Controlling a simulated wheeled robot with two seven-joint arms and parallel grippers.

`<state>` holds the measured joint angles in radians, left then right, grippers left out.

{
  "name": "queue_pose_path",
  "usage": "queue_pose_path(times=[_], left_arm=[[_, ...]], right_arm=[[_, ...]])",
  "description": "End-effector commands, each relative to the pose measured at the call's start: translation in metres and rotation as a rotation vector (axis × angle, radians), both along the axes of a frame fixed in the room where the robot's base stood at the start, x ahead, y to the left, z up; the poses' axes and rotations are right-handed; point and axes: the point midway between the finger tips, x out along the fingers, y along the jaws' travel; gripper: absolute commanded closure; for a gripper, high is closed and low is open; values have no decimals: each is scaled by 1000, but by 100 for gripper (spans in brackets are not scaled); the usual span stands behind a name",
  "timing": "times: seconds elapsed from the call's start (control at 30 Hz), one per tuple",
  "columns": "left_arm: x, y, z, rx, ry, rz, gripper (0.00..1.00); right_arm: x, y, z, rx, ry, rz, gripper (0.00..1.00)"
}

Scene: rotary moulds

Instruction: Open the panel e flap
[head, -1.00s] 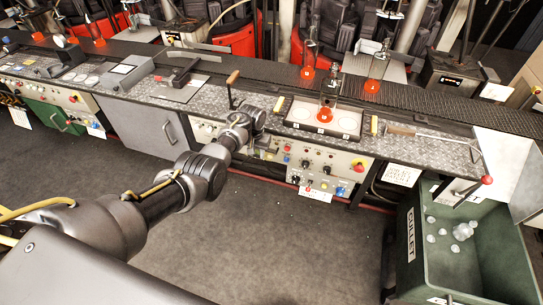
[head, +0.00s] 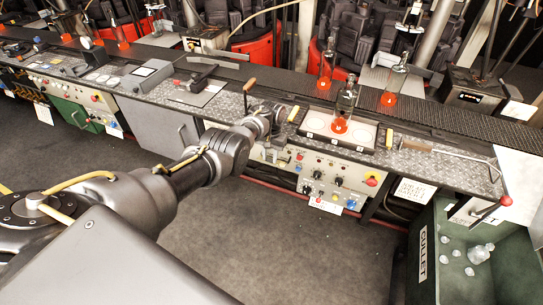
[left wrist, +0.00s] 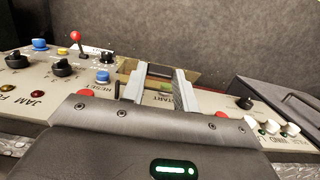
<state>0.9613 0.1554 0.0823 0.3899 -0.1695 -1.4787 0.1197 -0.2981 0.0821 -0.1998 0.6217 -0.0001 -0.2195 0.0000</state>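My left gripper (head: 274,138) is at the front control panel of the bench, its fingers mostly hidden by the wrist in the head view. In the left wrist view the two pale fingers of my left gripper (left wrist: 161,78) stand apart. A small dark block (left wrist: 160,70) shows between the fingertips, in front of a tan plate; I cannot tell whether the fingers touch it or whether it belongs to the panel e flap. No label on the flap is readable. My right gripper is not in view.
A control panel (head: 335,180) with knobs and buttons lies right of the gripper. A red-knobbed lever (left wrist: 76,38) stands near it. A hand crank (head: 249,88) rises from the bench behind. A green cullet bin (head: 423,240) stands at right. The floor in front is clear.

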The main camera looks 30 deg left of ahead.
Motion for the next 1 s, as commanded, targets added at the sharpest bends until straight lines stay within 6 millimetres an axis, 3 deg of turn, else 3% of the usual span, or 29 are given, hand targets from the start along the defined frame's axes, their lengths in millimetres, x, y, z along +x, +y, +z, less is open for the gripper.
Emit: queue_pose_path(times=[0.17, 0.47, 0.67, 1.0], left_arm=[[-1, -1, -1, 1, 2, -1, 49], [1, -1, 3, 0, -1, -2, 49], [5, 0, 34, 0, -4, -1, 49], [12, 0, 90, 0, -2, -2, 49]], right_arm=[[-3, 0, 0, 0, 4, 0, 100], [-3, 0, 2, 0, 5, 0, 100], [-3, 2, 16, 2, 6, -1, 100], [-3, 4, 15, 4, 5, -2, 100]])
